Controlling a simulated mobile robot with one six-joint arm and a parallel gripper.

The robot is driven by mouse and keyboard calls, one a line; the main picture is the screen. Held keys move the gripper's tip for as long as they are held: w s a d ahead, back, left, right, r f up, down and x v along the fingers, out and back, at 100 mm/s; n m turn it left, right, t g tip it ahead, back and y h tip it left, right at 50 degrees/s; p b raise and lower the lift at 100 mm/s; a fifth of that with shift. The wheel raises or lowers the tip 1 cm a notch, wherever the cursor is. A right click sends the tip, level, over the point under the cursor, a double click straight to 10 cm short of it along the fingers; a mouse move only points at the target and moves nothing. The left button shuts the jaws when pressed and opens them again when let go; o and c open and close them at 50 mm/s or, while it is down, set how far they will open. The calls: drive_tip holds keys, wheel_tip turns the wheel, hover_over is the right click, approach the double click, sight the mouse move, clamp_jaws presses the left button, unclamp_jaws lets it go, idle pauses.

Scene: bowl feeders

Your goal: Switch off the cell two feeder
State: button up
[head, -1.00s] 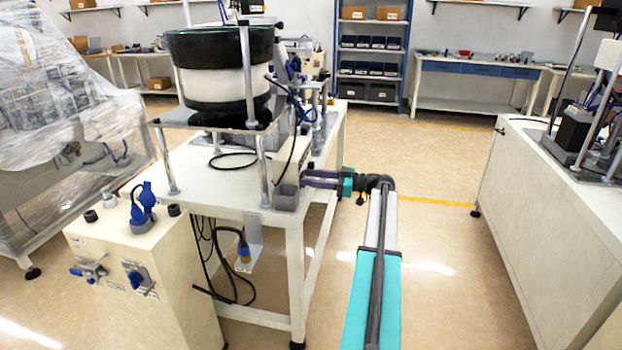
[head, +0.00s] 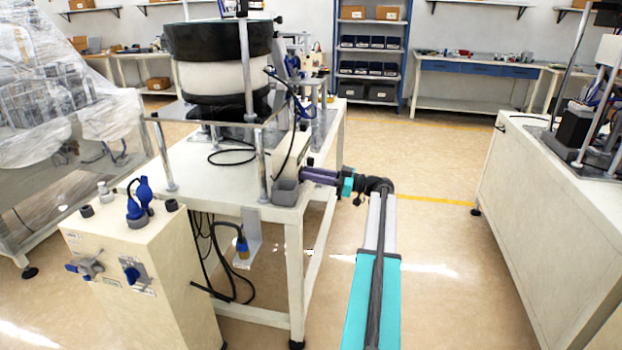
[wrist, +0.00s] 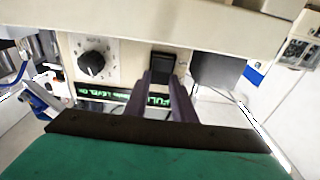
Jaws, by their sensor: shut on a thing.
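The bowl feeder (head: 217,75), a black and white bowl, stands on a cream table with metal posts. My gripper (head: 304,174) reaches in from the right to the control box (head: 291,160) at the table's right end. In the wrist view, the box's front panel carries a round black knob (wrist: 92,63), a dark display with green text (wrist: 104,94) and a black rocker switch (wrist: 162,63). My gripper (wrist: 161,78) has its two fingers at the switch's lower part, closed on it. Their exact contact is small and partly hidden. I cannot read the switch's position.
A cream cabinet (head: 135,270) with blue valves stands at the front left. Another cream bench (head: 545,190) is at the right. A wrapped machine (head: 60,90) stands at the far left. The floor between table and right bench is clear.

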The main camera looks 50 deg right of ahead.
drive_tip(key=shift+f+t+y+b, duration=0.35)
drive_tip(key=shift+t+b, duration=0.3)
drive_tip(key=shift+b, duration=0.7)
drive_tip(key=shift+f+t+y+b, duration=0.25)
drive_tip(key=shift+t+y+b, duration=0.3)
drive_tip(key=shift+b, duration=0.75)
drive_tip(key=shift+r+t, duration=0.1)
drive_tip(key=shift+t, duration=0.2)
drive_tip(key=o, duration=1.1)
drive_tip(key=shift+c, duration=0.2)
drive_tip(key=shift+s+d, duration=0.1)
drive_tip(key=v, duration=1.3)
drive_tip(key=shift+s, duration=0.3)
drive_tip(key=shift+d, duration=0.15)
